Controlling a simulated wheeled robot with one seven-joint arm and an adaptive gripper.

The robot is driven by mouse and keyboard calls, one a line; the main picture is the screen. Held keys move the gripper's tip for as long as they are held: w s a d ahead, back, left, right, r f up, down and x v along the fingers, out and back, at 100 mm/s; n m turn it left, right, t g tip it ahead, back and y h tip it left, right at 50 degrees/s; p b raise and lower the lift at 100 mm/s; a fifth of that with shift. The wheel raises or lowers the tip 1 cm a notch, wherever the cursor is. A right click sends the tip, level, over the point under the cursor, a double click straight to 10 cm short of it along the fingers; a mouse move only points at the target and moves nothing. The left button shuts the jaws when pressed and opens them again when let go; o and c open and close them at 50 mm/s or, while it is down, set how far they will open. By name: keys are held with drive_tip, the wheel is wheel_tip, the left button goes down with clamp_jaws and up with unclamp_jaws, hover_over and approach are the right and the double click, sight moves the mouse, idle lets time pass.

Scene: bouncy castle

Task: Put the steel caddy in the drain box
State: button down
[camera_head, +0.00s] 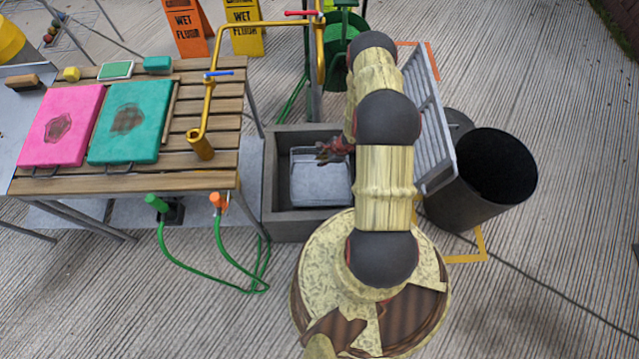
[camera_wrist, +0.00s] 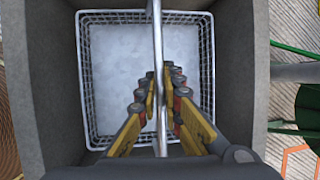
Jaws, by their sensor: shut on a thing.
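The steel caddy (camera_head: 321,180) is a wire basket with a pale floor and a bar handle. In the head view it lies within the walls of the grey drain box (camera_head: 290,226). My gripper (camera_head: 334,152) is over the caddy, partly hidden by my arm. In the wrist view my gripper (camera_wrist: 161,82) is shut on the handle of the caddy (camera_wrist: 112,62), which runs between the fingers. The drain box (camera_wrist: 48,90) walls surround the caddy there. I cannot tell whether the caddy touches the box floor.
A slatted wooden table (camera_head: 212,104) with a pink board (camera_head: 62,125), a teal board (camera_head: 130,120) and a yellow tap pipe (camera_head: 200,140) stands left of the box. Dark bins (camera_head: 490,170) and a grey slatted panel (camera_head: 428,120) stand at the right. Green hoses (camera_head: 215,275) hang below the table.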

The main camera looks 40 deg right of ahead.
wheel_tip(320, 180, down, 2)
drive_tip(key=f+b, duration=0.1)
drive_tip(key=b, duration=0.4)
hover_over(321, 178)
drive_tip(key=shift+f, duration=4.4)
drive_tip(key=shift+s, duration=0.1)
drive_tip(key=shift+f, duration=0.2)
drive_tip(key=c, duration=2.1)
unclamp_jaws()
drive_tip(key=shift+o, duration=0.7)
drive_tip(key=shift+r, duration=0.15)
drive_tip(key=p+v, duration=0.4)
drive_tip(key=v, duration=0.8)
